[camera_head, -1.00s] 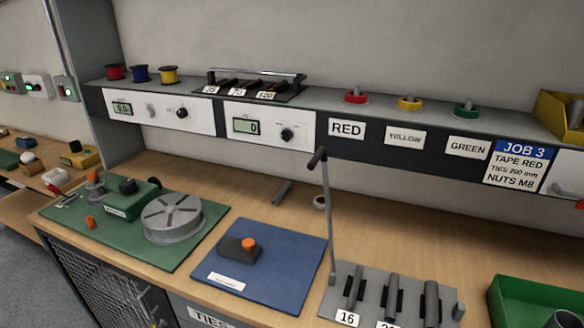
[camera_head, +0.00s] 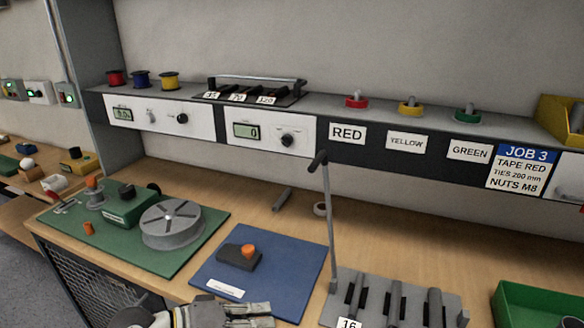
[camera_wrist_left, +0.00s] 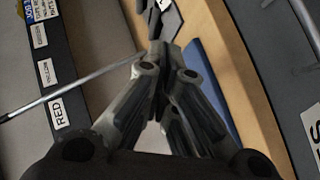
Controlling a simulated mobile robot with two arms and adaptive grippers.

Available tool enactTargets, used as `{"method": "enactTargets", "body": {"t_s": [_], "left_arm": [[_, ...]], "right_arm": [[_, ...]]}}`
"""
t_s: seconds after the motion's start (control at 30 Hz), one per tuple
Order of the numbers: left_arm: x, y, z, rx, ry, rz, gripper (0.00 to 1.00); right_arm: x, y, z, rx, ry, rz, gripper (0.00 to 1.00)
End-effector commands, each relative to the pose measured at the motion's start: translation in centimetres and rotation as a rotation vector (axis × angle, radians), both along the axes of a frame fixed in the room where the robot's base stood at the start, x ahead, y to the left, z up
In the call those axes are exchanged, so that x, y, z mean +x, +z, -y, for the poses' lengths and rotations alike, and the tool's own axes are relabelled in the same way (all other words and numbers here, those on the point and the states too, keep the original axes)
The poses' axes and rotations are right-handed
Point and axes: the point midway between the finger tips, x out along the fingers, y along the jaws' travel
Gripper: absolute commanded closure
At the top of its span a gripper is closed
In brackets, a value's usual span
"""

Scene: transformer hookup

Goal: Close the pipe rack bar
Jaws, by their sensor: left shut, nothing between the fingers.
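The pipe rack (camera_head: 376,295) is a grey block with several dark upright pieces, a label reading 16 and its front cut off by the picture edge. Its bar (camera_head: 329,220), a thin grey rod with a dark handle at the top, stands nearly upright at the rack's left end. My left gripper (camera_head: 262,313) is low in the head view, left of the rack and in front of the blue mat. In the left wrist view the gripper (camera_wrist_left: 161,50) is shut and empty. The bar (camera_wrist_left: 75,90) runs from the left edge toward its fingers there; contact cannot be told. My right gripper is not in view.
A blue mat (camera_head: 285,275) with a dark block lies left of the rack. A green board (camera_head: 117,240) with a round grey disc is further left. A green bin (camera_head: 540,310) stands to the right. A shelf with a second, smaller rack (camera_head: 257,92) runs behind.

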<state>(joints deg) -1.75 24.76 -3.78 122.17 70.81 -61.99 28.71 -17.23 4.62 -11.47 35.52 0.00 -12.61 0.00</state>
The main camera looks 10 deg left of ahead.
Motion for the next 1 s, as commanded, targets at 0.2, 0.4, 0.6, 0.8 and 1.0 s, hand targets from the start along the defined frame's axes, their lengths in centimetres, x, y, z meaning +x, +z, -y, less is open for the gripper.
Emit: {"method": "enactTargets", "body": {"t_s": [0.2, 0.4, 0.6, 0.8, 1.0], "left_arm": [[5.3, 11.4, -2.4, -0.420, 0.040, -0.074, 1.00], [7.9, 19.6, -5.7, -0.714, 0.050, -0.152, 1.00], [8.7, 22.7, -6.9, -0.821, 0.046, -0.187, 1.00], [9.9, 23.6, -4.9, -0.825, 0.044, -0.188, 1.00], [12.1, 24.8, -1.3, -0.825, 0.044, -0.188, 1.00]], "right_arm": [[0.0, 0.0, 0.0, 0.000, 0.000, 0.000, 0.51], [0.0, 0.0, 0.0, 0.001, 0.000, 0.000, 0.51], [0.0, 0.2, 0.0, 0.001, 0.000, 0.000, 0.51], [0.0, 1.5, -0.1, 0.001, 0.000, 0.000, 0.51], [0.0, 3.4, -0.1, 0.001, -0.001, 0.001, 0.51]]}}
